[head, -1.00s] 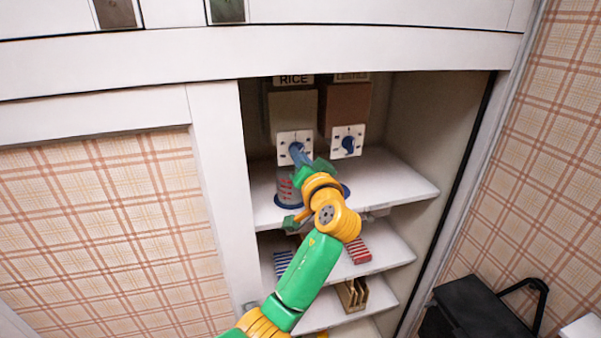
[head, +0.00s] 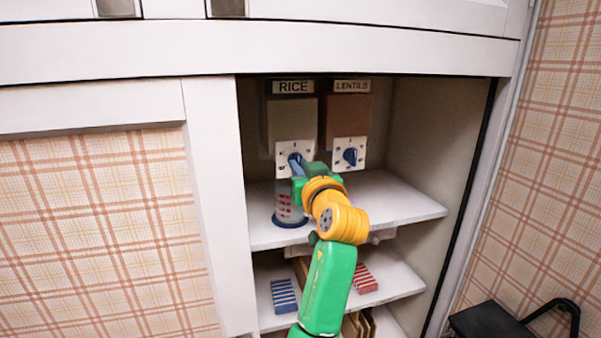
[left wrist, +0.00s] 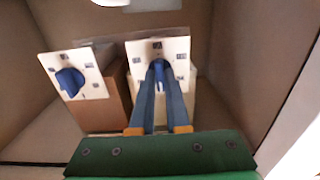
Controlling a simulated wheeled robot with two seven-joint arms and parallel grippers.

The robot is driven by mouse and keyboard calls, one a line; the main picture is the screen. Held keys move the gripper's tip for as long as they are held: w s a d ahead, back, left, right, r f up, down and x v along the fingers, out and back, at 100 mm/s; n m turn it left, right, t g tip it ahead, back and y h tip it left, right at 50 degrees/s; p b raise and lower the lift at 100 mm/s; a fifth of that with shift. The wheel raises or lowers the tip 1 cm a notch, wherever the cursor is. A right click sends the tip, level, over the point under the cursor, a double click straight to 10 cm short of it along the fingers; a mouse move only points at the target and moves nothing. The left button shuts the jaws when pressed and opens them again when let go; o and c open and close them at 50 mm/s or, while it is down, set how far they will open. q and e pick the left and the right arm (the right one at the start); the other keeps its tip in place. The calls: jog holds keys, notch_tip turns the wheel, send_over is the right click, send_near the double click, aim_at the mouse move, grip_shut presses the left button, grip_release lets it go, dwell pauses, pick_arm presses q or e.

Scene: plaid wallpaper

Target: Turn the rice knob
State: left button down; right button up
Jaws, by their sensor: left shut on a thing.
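The rice dispenser (head: 292,118) hangs in the open cupboard under a RICE label (head: 293,87). On its white dial plate (head: 283,167) is the blue rice knob (head: 293,157), partly covered by my gripper. My left gripper (head: 297,163) reaches it from the front. In the left wrist view, its two blue-grey fingers (left wrist: 158,68) close in on the rice knob (left wrist: 159,82) in front of the white plate (left wrist: 178,48). The gripper is shut on the knob. The knob's exact angle is hard to read. My right gripper is in neither view.
The lentils dispenser (head: 347,115) with its own blue knob (head: 350,157) is close on the right. A clear cup with red marks (head: 287,206) stands on the shelf (head: 400,200) below the rice dial. Lower shelves hold blue-striped (head: 284,295) and red-striped (head: 364,279) items.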

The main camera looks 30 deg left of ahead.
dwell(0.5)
pick_arm(q)
jog(key=c, duration=0.9)
grip_release()
jog(key=b+v, duration=0.3)
jog(key=v, duration=0.4)
